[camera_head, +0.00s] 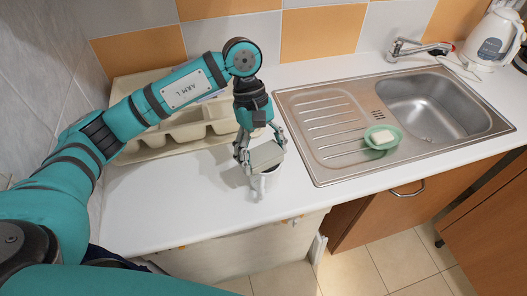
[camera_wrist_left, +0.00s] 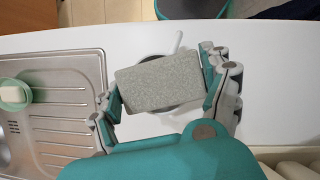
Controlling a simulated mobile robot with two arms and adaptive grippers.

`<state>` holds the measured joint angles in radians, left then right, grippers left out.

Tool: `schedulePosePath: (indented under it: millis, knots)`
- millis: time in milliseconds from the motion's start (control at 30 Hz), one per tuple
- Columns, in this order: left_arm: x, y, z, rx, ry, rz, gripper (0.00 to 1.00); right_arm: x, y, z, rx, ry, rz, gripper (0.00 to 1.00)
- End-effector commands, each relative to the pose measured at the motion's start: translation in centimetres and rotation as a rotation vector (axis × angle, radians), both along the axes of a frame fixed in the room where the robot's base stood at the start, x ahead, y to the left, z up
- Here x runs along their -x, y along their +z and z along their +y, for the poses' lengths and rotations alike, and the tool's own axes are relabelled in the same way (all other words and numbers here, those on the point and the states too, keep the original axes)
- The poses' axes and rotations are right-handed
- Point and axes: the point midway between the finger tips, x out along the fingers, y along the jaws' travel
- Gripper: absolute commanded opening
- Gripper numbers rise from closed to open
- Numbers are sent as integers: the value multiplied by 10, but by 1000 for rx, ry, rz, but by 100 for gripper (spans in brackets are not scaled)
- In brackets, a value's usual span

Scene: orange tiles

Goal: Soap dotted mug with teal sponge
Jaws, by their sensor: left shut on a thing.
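My left gripper (camera_head: 261,150) is shut on a grey-green, speckled block, the sponge (camera_head: 267,157), gripped by its two ends. In the left wrist view the sponge (camera_wrist_left: 160,84) lies flat between the fingers. A whitish mug (camera_head: 266,182) stands on the counter right under the sponge. In the left wrist view the sponge hides most of the mug; a bit of rim and the handle (camera_wrist_left: 177,42) show past it. I cannot make out dots on the mug, nor whether the sponge touches it. My right gripper is not in view.
A green dish (camera_head: 371,142) with a white soap bar (camera_head: 383,137) sits on the steel sink's drainboard (camera_head: 315,115). A beige divided tray (camera_head: 150,152) stands behind my left arm. A white kettle (camera_head: 492,40) is at the far right. The counter front left of the mug is clear.

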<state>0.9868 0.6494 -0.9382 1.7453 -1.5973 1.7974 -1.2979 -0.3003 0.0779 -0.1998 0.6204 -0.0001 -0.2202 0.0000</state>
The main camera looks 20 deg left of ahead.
Motion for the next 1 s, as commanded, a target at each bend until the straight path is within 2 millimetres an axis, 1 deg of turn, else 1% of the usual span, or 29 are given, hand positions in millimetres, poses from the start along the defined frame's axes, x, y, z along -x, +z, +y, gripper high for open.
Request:
schedulePosePath:
  millis: [633,733,1000]
  knots:
    - [0,64,0,1,0,-2,54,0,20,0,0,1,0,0]
    - [0,68,0,1,0,-2,54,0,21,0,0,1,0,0]
    - [0,68,0,1,-1,-1,54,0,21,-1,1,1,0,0]
